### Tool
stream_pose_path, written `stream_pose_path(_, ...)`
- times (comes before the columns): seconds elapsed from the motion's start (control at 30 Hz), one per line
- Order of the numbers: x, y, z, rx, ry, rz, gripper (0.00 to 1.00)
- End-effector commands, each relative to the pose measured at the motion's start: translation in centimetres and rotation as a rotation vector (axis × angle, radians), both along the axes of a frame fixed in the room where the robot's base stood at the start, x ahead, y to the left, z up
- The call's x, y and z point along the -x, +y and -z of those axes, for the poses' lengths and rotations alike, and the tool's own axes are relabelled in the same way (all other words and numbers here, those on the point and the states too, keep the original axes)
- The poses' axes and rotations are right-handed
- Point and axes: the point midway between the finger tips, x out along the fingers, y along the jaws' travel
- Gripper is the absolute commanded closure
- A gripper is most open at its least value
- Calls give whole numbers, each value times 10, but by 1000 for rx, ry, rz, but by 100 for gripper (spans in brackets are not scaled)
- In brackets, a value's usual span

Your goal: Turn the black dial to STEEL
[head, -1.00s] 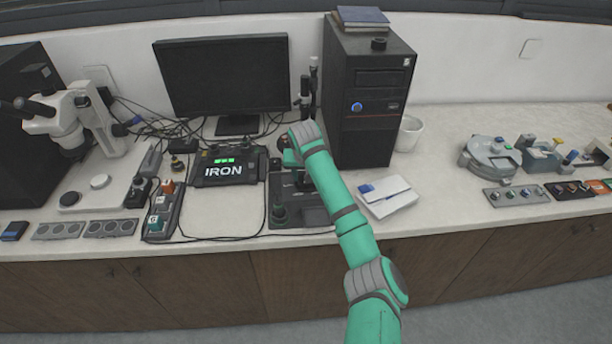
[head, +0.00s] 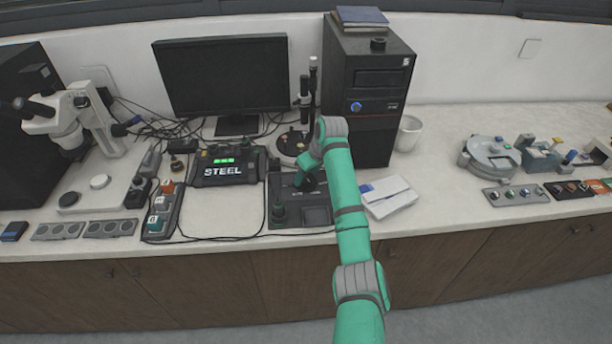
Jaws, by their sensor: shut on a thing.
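The black dial (head: 310,184) is on the dark control panel (head: 303,216) near the middle of the bench, and my gripper largely hides it. My gripper (head: 302,183) reaches down over the upper part of the panel and is shut on the dial. The fingertips and the dial's pointer are too small and covered to make out. The display box (head: 226,166) left of the panel reads STEEL under a green strip.
A black knob (head: 279,212) stands on the panel's left side. A round dark stand (head: 292,143) is behind my gripper, and a black computer tower (head: 368,100) rises behind right. A white box (head: 388,197) lies right of the panel. Cables cross the bench at left.

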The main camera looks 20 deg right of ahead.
Motion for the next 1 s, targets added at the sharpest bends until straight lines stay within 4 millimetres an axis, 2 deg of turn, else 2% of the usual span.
stream_pose_path(0.3, 0, -2, -2, 0, -1, -85, 78)
stream_pose_path(0.73, 0, 0, -3, 1, -2, -96, 78)
stream_pose_path(0.77, -1, 0, -3, 1, -2, -96, 53)
stream_pose_path(0.83, -1, 0, -2, 1, -2, -96, 37)
stream_pose_path(1.0, 0, 0, -1, 0, -1, -96, 37)
